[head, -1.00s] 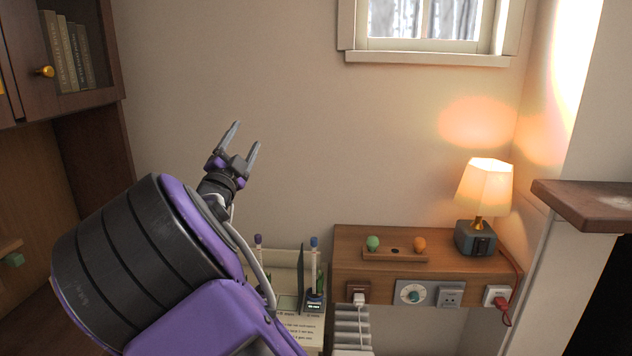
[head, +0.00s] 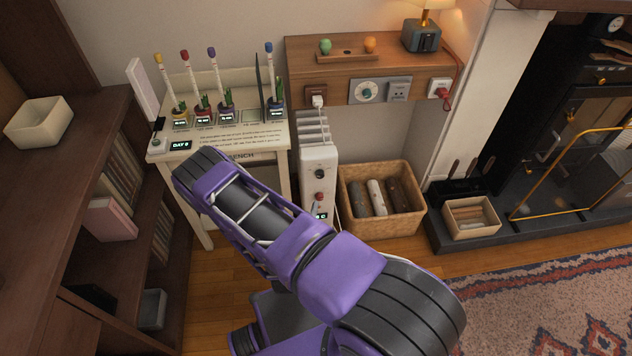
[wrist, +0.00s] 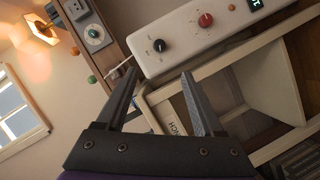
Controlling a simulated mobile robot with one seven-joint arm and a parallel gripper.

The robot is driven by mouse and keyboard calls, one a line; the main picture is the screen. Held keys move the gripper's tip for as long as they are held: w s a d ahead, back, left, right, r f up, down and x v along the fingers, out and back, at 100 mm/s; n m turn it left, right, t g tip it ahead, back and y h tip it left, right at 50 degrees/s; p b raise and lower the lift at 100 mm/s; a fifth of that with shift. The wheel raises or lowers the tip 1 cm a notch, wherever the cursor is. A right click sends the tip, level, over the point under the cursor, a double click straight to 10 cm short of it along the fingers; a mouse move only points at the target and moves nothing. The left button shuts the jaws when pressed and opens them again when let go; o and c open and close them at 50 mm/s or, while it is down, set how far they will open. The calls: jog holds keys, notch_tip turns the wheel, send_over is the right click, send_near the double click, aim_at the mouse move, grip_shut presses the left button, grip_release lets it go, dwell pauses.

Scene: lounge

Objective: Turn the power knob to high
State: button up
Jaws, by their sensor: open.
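A white oil heater (head: 318,155) stands on the floor below the wooden wall shelf. Its front panel has a black knob (head: 319,174) above a red knob (head: 319,197), with a small lit display (head: 321,215) under them. The wrist view shows the black knob (wrist: 159,45), the red knob (wrist: 205,20) and part of the display (wrist: 255,4), turned sideways. I cannot tell which knob sets power. My gripper (wrist: 160,73) is open and empty, pointing towards the panel and apart from both knobs. In the head view its fingers are hidden.
A white workbench (head: 225,135) with potted plants stands left of the heater. A basket of logs (head: 382,200) stands right of it. A teal dial (head: 367,91) and sockets sit on the wooden shelf front (head: 330,75). A plug's cord hangs by the heater.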

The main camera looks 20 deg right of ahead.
aim_at(320, 176)
jog(key=b+x, duration=0.2)
jog(key=x, duration=1.5)
jog(key=shift+w, duration=0.1)
grip_shut()
